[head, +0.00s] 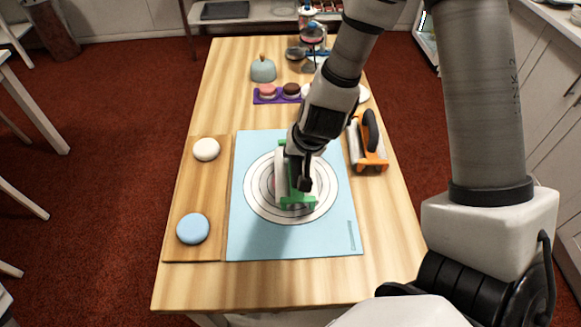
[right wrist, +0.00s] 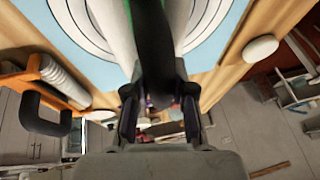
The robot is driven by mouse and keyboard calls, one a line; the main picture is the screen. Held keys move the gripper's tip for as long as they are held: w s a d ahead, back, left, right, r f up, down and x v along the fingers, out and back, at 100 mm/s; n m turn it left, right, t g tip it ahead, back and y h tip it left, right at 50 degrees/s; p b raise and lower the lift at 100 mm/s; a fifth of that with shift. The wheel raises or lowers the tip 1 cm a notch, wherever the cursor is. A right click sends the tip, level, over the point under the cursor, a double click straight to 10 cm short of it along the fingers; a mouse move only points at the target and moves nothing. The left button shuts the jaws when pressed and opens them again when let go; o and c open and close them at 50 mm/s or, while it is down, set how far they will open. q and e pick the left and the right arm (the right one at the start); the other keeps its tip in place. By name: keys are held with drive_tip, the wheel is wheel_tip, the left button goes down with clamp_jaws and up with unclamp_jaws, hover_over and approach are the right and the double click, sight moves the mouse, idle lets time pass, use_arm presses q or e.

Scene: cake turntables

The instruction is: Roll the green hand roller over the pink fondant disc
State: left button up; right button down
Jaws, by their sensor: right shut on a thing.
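The green hand roller (head: 298,201) is over the ringed circle in the middle of the light blue mat (head: 340,225). Its pale cylinder (right wrist: 112,32) and dark handle (right wrist: 155,45) show in the right wrist view. My right gripper (head: 301,172) is shut on the roller's handle from above. My left gripper is not in view.
A wooden board (head: 182,190) left of the mat bears a white disc (head: 206,149) and a blue disc (head: 193,229). An orange tool with a black handle (head: 369,150) stands right of the mat. A purple tray (head: 258,99) with macarons and a blue dome (head: 263,72) are behind.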

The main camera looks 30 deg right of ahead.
drive_tip(key=shift+s+f, duration=0.1)
drive_tip(key=shift+f, duration=0.1)
drive_tip(key=shift+w+a+f+b, duration=0.15)
drive_tip(key=shift+w+a+b, duration=0.15)
drive_tip(key=shift+b, duration=0.35)
drive_tip(key=shift+a, duration=0.3)
drive_tip(key=shift+w+r+p, duration=0.1)
drive_tip(key=shift+r+p, duration=0.1)
drive_tip(key=shift+p, duration=0.1)
